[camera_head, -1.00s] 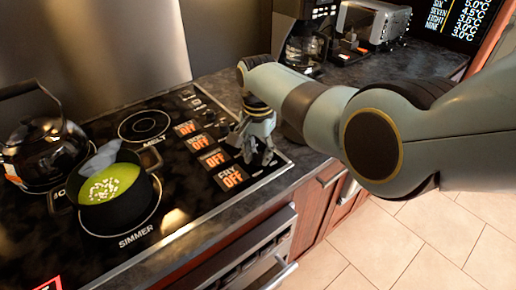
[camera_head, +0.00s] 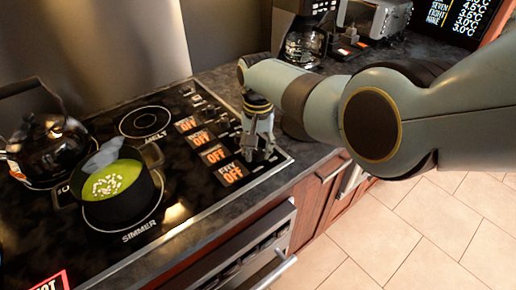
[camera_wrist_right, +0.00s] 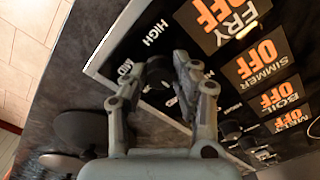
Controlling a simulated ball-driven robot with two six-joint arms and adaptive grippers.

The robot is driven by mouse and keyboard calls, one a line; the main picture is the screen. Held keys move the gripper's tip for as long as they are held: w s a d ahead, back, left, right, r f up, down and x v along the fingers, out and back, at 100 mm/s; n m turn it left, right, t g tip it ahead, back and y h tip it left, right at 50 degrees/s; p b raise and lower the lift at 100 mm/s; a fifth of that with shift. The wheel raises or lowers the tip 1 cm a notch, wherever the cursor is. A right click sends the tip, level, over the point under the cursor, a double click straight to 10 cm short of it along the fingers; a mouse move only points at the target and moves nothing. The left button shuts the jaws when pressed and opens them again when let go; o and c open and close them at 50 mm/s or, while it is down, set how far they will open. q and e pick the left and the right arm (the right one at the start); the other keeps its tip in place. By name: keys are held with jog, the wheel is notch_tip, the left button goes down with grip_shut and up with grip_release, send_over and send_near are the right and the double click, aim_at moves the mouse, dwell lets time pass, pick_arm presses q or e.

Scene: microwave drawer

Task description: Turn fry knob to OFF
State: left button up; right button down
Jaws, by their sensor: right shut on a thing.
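The FRY sign (camera_head: 231,172) at the cooktop's front right corner reads OFF in orange, and it also shows in the right wrist view (camera_wrist_right: 215,22). My right gripper (camera_head: 259,154) points down beside this sign. In the right wrist view my right gripper (camera_wrist_right: 160,65) has its fingers on both sides of the dark fry knob (camera_wrist_right: 157,73) and is shut on it. HIGH and MED marks are printed near the knob. The knob's pointer is hidden or too dark to tell. My left gripper is not in view.
More burner signs (camera_head: 201,138), all reading OFF, line the cooktop behind. A black pot (camera_head: 130,213) of green soup and a black kettle (camera_head: 44,148) stand on burners at left. A coffee maker (camera_head: 306,42) and a toaster (camera_head: 377,22) stand at the back.

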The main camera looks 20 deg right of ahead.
aim_at(258, 151)
jog(key=c, duration=1)
grip_release()
jog(key=shift+r, duration=0.1)
notch_tip(258, 151, up, 12)
jog(key=shift+f, duration=0.1)
